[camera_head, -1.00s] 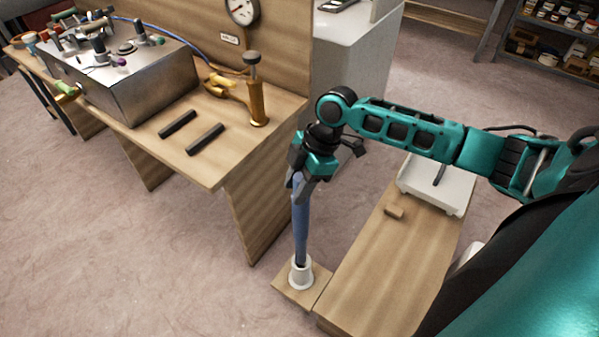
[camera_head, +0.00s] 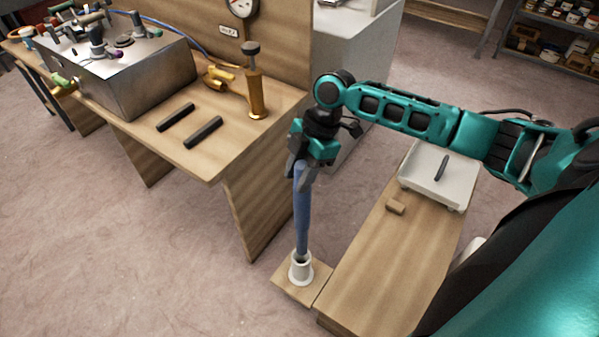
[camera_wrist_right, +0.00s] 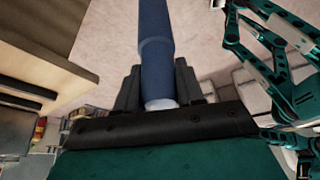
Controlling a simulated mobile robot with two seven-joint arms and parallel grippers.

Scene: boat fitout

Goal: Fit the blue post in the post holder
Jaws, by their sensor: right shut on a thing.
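The blue post (camera_head: 302,210) stands close to upright above the white post holder (camera_head: 301,271). Its lower end is at the holder's mouth; I cannot tell whether it is just inside or just above the rim. My right gripper (camera_head: 301,172) is shut on the post's upper end. In the right wrist view the post (camera_wrist_right: 154,35) runs away from between the two dark fingers (camera_wrist_right: 158,92), with a pale end close to the palm. My left gripper is not in view.
The holder stands on a small wooden base (camera_head: 283,284) beside a low wooden bench (camera_head: 365,270). The bench carries a small wood block (camera_head: 395,207) and a white tray (camera_head: 425,190). A workbench (camera_head: 225,150) with two black bars and a brass pump stands left.

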